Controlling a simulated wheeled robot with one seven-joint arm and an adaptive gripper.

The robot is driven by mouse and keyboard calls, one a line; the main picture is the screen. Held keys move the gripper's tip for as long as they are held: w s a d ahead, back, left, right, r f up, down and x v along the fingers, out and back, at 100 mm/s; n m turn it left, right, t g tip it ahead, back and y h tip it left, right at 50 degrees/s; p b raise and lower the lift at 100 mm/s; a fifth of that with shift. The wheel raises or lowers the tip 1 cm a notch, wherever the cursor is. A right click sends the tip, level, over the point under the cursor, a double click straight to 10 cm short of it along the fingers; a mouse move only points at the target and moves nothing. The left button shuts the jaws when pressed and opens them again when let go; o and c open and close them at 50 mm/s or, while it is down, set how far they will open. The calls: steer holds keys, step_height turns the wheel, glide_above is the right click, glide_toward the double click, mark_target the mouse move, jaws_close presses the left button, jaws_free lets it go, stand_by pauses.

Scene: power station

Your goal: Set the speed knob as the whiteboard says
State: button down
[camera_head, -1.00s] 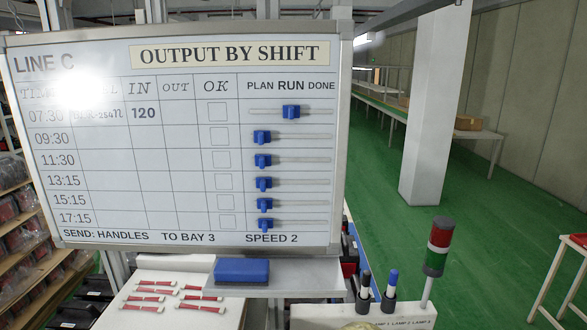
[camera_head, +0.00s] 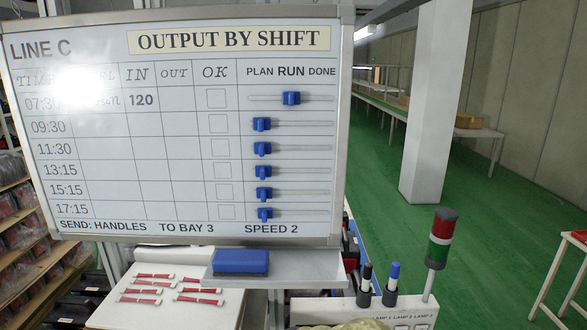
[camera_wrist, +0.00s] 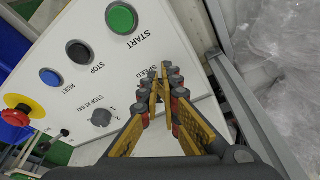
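The whiteboard (camera_head: 180,175) fills the left of the head view; its bottom line reads "SEND: HANDLES TO BAY 3 SPEED 2". In the wrist view, a pale control panel (camera_wrist: 90,85) carries a "SPEED" label beside my gripper (camera_wrist: 163,76). The speed knob itself cannot be made out; my fingers cover the area beside the label. The fingertips are close together over the panel, but whether they hold anything is hidden. A dark "STOP AT BAY" knob (camera_wrist: 101,117) is left of my fingers. My gripper is not visible in the head view.
The panel also has a green START button (camera_wrist: 121,18), a black STOP button (camera_wrist: 79,52) and a blue RESET button (camera_wrist: 50,77). A red emergency button (camera_wrist: 17,114) is at the left. A signal lamp (camera_head: 441,240) and markers (camera_head: 391,283) stand below the whiteboard.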

steer(key=shift+s+f, duration=0.25)
steer(key=shift+s, duration=0.05)
steer(key=shift+s+a+b, duration=0.15)
steer(key=shift+s+b, duration=0.05)
steer(key=shift+b, duration=0.1)
steer(key=shift+w+r, duration=0.15)
steer(key=shift+r, duration=0.4)
steer(key=p+v, duration=0.1)
steer(key=v, duration=0.1)
steer(key=w+p+v, duration=0.1)
steer(key=p+v, duration=0.1)
steer(key=v, duration=0.1)
steer(key=shift+d+r, duration=0.2)
steer(key=shift+r, duration=0.05)
